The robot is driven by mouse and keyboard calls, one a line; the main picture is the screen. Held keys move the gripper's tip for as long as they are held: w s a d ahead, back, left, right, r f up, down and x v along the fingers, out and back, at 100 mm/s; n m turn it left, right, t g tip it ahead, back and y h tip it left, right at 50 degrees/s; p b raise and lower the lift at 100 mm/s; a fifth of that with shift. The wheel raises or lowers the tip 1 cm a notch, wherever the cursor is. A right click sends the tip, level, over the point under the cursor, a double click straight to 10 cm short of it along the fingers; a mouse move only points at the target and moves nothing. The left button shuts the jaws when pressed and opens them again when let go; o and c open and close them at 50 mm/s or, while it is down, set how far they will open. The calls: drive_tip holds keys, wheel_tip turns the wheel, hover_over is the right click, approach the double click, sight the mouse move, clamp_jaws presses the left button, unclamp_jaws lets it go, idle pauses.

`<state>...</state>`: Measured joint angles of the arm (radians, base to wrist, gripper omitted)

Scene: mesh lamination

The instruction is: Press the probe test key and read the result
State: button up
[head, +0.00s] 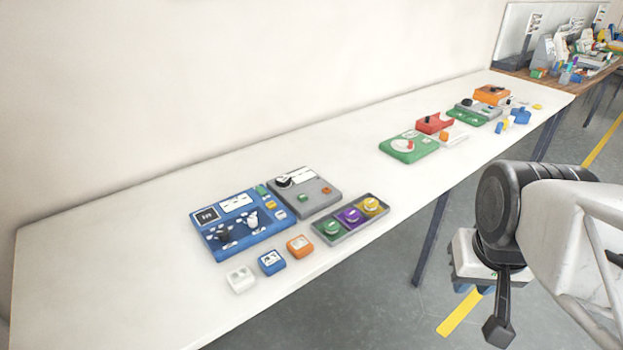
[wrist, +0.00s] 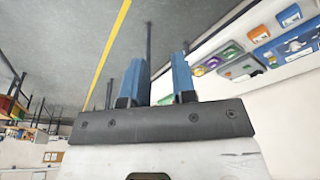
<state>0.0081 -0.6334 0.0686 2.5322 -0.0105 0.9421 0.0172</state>
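A blue panel (head: 243,225) lies on the left part of the white table, with a small dark display (head: 207,215), white labels, a black and a white knob or lever, and small green, yellow and white keys. I cannot read which key is the probe test key, nor the display clearly. The blue panel also shows, cut off, at the right of the wrist view (wrist: 298,46). My gripper (wrist: 158,58) has two blue fingers, apart with nothing between them. It is off the table's front edge, away from the panel; its fingers are not clear in the head view.
A grey box (head: 305,191) and a tray of green, purple and yellow buttons (head: 350,218) adjoin the panel. White (head: 240,280), blue (head: 271,262) and orange (head: 300,246) blocks stand in front. Green (head: 408,147) and red (head: 434,124) devices stand farther right. The table's middle is clear.

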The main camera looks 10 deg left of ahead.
clamp_jaws()
idle(1.2)
